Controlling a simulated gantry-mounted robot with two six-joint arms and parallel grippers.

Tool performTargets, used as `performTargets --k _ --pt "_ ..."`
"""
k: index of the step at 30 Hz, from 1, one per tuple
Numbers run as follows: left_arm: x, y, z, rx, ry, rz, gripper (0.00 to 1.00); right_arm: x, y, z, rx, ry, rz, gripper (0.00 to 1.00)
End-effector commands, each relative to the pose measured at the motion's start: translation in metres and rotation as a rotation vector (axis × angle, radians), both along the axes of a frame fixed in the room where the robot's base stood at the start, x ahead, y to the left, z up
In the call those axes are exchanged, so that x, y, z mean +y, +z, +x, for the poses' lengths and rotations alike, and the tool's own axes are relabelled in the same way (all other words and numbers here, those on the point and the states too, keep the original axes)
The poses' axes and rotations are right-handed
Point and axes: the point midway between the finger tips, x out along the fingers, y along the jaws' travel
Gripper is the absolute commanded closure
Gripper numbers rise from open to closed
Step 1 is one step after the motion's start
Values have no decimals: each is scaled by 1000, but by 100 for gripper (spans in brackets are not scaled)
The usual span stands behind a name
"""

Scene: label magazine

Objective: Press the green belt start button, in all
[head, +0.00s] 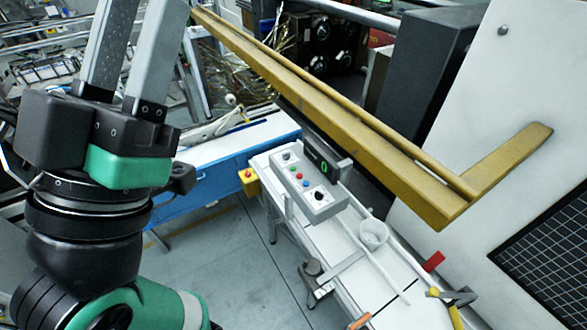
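A grey control box (308,192) sits on the white conveyor machine in the middle of the head view. Its sloped top has a row of small controls: black knobs at both ends, with red, green and blue buttons between them. The green button (299,176) is small and uncovered. A dark display with a green digit (323,166) stands just behind the box. My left gripper (138,45) is at the upper left, well apart from the box. Its two grey fingers point up and stand apart with a gap; their tips are cut off by the frame. My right gripper is not in view.
A long yellow beam (330,110) crosses above and behind the box. A yellow box with a red button (248,175) is left of the control box. Open floor (215,265) lies between my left arm and the machine.

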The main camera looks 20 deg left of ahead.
Motion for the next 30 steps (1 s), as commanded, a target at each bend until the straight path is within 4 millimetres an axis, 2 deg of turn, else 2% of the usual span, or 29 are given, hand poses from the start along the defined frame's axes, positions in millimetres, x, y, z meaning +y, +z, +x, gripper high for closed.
performTargets --k 1,6,30 --pt "0 0 0 0 0 0 69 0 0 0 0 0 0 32" --pt "0 0 0 0 0 0 100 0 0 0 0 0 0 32" --pt "0 0 0 0 0 0 100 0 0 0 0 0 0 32"
